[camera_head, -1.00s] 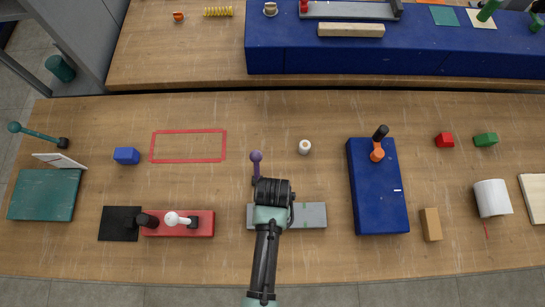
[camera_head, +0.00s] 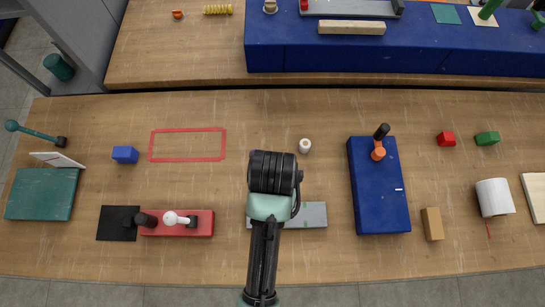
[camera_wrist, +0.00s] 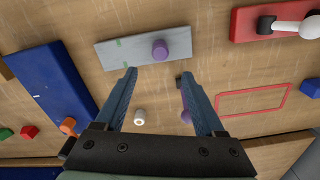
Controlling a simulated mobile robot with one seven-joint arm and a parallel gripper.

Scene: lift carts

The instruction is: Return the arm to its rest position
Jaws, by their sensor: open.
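My gripper (camera_wrist: 157,78) is open and empty in the wrist view, with its two blue fingers spread above the table. In the head view my arm reaches up the middle of the picture, and its black wrist covers the fingers. Below the fingertips in the wrist view is a grey plate (camera_wrist: 120,54) with a purple knob (camera_wrist: 160,49) on it. A second purple piece (camera_wrist: 186,117) shows partly beside the right finger. The grey plate also shows in the head view (camera_head: 313,213), partly covered by my arm.
A white roller (camera_head: 305,146) stands right of my wrist. A blue box (camera_head: 378,195) with an orange-and-black lever (camera_head: 379,143) is farther right. A red base (camera_head: 205,224) with a white handle is at left. A red outlined rectangle (camera_head: 151,146) encloses bare table.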

